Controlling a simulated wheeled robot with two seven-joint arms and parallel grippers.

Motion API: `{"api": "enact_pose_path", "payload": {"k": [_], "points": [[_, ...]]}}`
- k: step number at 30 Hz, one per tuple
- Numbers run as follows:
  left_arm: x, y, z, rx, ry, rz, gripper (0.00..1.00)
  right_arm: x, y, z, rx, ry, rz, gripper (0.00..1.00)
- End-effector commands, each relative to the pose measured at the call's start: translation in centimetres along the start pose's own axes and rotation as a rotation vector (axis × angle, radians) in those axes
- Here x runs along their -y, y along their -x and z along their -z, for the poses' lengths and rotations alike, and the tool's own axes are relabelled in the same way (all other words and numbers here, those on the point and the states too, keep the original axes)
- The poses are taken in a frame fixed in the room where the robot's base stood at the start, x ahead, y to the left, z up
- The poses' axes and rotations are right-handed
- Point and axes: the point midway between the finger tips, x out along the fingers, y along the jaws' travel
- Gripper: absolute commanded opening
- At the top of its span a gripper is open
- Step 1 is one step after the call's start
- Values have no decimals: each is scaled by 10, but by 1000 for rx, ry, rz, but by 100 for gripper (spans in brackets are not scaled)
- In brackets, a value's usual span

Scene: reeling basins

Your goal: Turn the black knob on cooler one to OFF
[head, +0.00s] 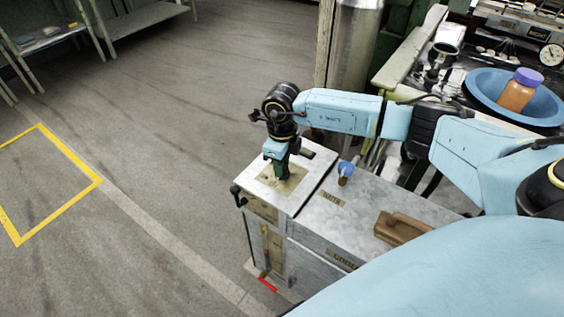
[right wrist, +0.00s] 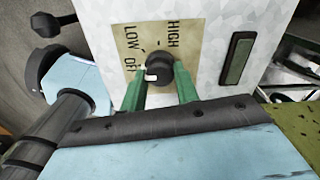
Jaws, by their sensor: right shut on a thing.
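The black knob (right wrist: 158,69) stands on a tan dial plate (right wrist: 188,45) on top of the white cooler. The plate reads LOW, OFF and HIGH, with LOW and OFF left of the knob in the right wrist view. The knob's white mark is on its left side, toward OFF. My right gripper (right wrist: 160,88) has its green fingers on either side of the knob, shut on it. In the head view my right gripper (head: 279,172) points down at the plate on the cooler (head: 312,160) and hides the knob. My left gripper is not in view.
A blue basin (head: 480,82) holds an orange bottle (head: 519,91).

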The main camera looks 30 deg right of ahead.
Motion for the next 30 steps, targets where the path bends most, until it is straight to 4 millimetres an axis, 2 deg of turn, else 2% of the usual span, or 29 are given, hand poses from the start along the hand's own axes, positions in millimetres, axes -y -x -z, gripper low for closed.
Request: {"api": "enact_pose_path", "payload": {"k": [8,9,14,23,26,30], "points": [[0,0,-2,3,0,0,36,0,0,0,0,3,0,8],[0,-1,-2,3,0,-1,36,0,0,0,0,3,0,33],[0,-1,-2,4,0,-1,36,0,0,0,0,2,0,52],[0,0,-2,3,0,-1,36,0,2,0,0,1,0,52],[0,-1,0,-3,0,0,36,0,10,0,1,1,1,52],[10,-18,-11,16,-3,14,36,1,33,0,3,2,2,52]]}}
